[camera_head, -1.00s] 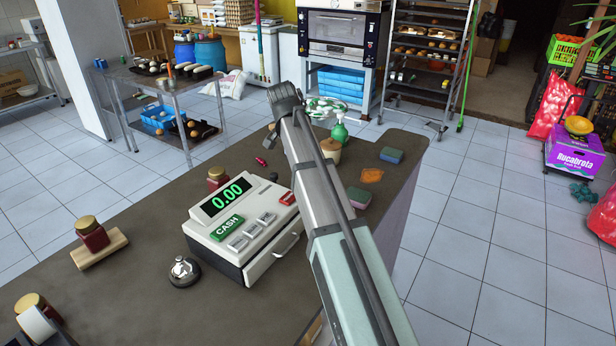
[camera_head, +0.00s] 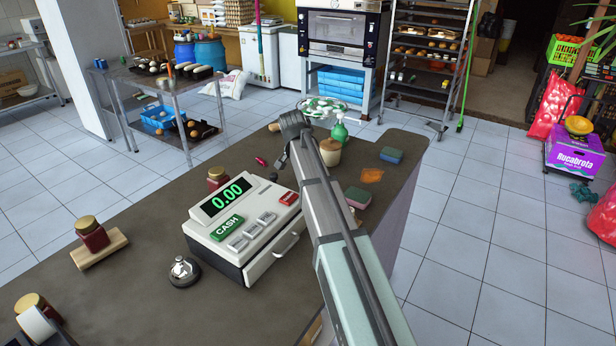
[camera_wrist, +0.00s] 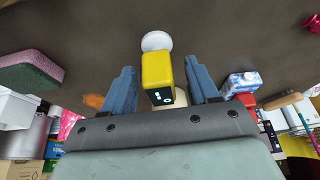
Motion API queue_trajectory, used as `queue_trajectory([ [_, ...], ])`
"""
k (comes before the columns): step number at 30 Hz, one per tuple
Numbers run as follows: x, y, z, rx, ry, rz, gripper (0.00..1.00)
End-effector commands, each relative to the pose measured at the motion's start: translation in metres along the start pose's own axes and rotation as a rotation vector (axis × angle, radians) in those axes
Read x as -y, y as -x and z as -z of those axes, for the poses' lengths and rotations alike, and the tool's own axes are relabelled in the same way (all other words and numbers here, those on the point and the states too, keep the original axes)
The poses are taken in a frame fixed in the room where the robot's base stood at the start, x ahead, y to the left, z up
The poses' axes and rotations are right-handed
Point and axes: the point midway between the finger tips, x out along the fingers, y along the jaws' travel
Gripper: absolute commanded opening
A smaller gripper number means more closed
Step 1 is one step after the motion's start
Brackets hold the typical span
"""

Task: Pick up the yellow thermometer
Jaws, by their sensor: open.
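The yellow thermometer (camera_wrist: 157,72) shows in the wrist view, a yellow block with a dark display face and a white round end over the dark counter. My gripper (camera_wrist: 160,66) is open, with one blue finger on each side of the thermometer. A gap shows on both sides, and the jaws are not closed on it. In the head view, my gripper (camera_head: 282,157) is low over the counter, behind the cash register. I cannot make out the thermometer there; my arm seems to hide it.
The cash register (camera_head: 243,228) and bell (camera_head: 184,271) stand on the counter (camera_head: 140,300). Near my arm are a lidded jar (camera_head: 330,152), a green bottle (camera_head: 339,131), a blue sponge (camera_head: 391,155) and a pink-green sponge (camera_head: 358,197). The wrist view also shows a small carton (camera_wrist: 243,82).

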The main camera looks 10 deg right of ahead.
Motion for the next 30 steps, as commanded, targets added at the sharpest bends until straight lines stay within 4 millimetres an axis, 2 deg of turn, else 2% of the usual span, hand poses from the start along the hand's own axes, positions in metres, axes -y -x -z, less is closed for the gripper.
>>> queue_trajectory([
  [8,0.0001,-0.0038,-0.0001,0.0,0.0,0.0,0.6],
  [26,0.0001,-0.0036,-0.0001,0.0,0.0,0.0,0.02],
  [30,0.0002,-0.0036,-0.0001,0.0,0.0,0.0,0.02],
])
